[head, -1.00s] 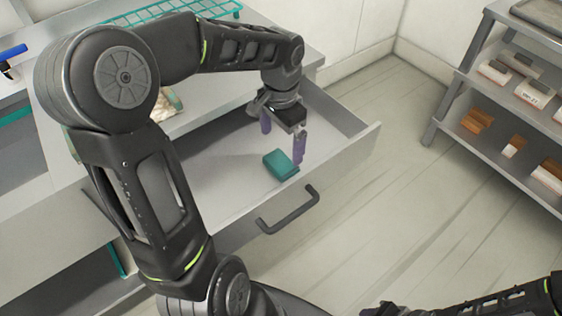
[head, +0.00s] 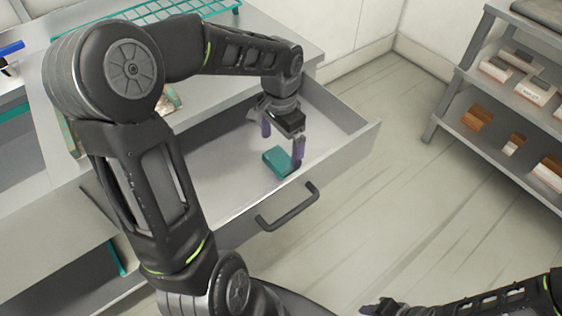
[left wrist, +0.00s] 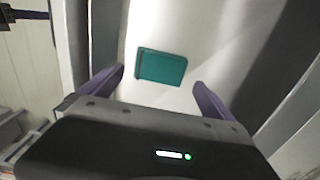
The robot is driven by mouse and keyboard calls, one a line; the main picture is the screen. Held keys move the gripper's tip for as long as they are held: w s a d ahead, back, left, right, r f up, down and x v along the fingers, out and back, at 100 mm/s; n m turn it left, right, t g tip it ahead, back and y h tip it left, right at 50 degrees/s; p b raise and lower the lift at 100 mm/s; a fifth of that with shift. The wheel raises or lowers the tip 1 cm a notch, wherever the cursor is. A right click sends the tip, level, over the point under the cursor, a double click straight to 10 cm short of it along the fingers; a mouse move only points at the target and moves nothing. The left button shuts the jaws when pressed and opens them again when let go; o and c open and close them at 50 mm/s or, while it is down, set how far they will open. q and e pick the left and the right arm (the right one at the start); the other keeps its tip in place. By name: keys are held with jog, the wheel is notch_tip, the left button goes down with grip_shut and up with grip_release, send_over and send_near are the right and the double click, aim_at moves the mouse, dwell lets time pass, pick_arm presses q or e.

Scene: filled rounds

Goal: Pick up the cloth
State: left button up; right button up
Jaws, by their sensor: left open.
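The cloth (head: 278,162) is a small folded teal block lying flat on the floor of the open drawer (head: 222,180), near its front wall. It also shows in the left wrist view (left wrist: 162,67), ahead of and between the finger lines. My left gripper (head: 282,142) is open, with purple fingers reaching down into the drawer. Its fingers stand close to the cloth and hold nothing. In the left wrist view the open fingers (left wrist: 160,85) lie on either side below the cloth, apart from it. My right gripper (head: 385,307) shows only in part at the bottom edge.
The drawer's dark handle (head: 288,206) sticks out at its front. The counter (head: 262,42) with a teal wire rack (head: 190,10) is above and behind. A shelf unit (head: 500,110) with boxes and wooden blocks stands at right. The floor between is clear.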

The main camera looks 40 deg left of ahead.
aim_at(281, 160)
pick_arm(q)
notch_tip(281, 160, down, 5)
jog(key=shift+f, duration=0.15)
dwell(0.7)
jog(key=c, duration=1.2)
notch_tip(281, 160, up, 10)
jog(key=shift+r, duration=0.1)
dwell(0.4)
